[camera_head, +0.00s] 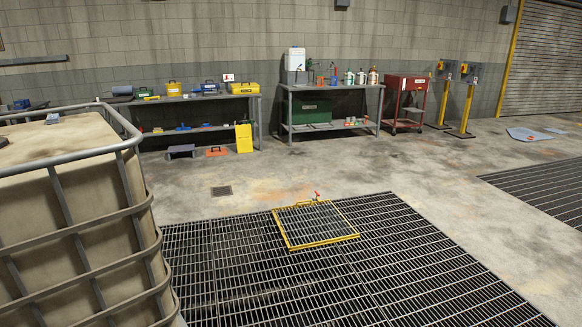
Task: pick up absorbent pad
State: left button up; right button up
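A flat grey-blue sheet (527,135) lies on the concrete floor at the far right and looks like an absorbent pad. A smaller light blue flat piece (556,131) lies just to its right; it is too small to tell what it is. Neither of my grippers is in view. Nothing touches the sheets.
A caged tank (75,185) fills the left foreground. A floor grating (400,262) with a yellow-framed hatch (314,224) lies ahead, and another grating (545,190) at right. Benches, a red cart (405,98) and yellow posts (467,107) line the wall. Concrete between is open.

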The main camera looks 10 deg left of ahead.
aim_at(53, 119)
jog(key=i+j+u, duration=0.1)
jog(key=i+u, duration=0.15)
jog(key=i, duration=1)
jog(key=i+l+u, duration=0.2)
jog(key=i, duration=1)
jog(key=j, duration=0.1)
